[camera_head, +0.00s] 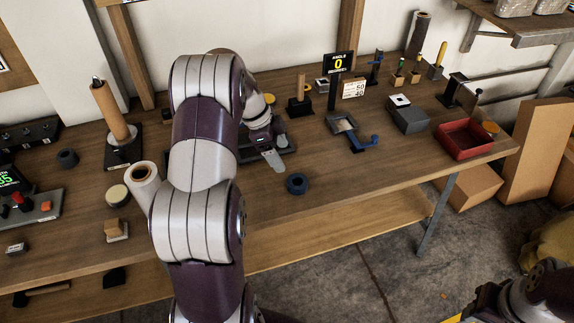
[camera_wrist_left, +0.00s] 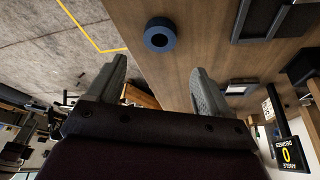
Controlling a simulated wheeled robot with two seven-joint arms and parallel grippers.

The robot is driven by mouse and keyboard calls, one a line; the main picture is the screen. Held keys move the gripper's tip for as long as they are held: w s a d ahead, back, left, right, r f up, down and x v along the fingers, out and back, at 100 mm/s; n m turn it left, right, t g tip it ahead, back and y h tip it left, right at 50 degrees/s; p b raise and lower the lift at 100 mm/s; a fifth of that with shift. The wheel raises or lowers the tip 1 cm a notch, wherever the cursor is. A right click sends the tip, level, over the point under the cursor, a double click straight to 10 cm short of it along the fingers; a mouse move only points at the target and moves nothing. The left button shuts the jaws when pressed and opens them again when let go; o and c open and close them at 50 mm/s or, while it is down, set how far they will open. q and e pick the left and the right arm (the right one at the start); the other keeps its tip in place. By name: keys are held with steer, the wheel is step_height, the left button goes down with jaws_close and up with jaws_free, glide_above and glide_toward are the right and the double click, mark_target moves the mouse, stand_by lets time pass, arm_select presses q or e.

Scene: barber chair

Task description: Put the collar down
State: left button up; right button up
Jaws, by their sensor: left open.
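A dark blue ring-shaped collar (camera_head: 297,183) lies flat on the wooden bench near its front edge. It also shows in the left wrist view (camera_wrist_left: 160,34), beyond the fingertips and between their lines. My left gripper (camera_head: 273,158) is just left of and behind the collar in the head view, apart from it. In the left wrist view my left gripper (camera_wrist_left: 158,68) has its two grey fingers wide apart with nothing between them. Part of my right arm shows at the bottom right of the head view, but its gripper cannot be made out.
Behind the collar are a post on a black base (camera_head: 300,105), a blue-handled fixture (camera_head: 362,142) and an angle display (camera_head: 340,64). A red tray (camera_head: 464,140) stands at the right end. A white-ended roll (camera_head: 144,174) is left of my arm.

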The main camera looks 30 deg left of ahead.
arm_select(q)
steer(key=s+d+r+n+y, duration=0.2)
steer(key=s+d+n+y, duration=0.2)
steer(key=s+d+n, duration=0.8)
steer(key=s+d, duration=0.4)
steer(key=s, duration=0.1)
steer(key=shift+d+r+g, duration=0.15)
steer(key=shift+d+g, duration=0.15)
steer(key=shift+d, duration=0.05)
steer(key=shift+s, duration=0.15)
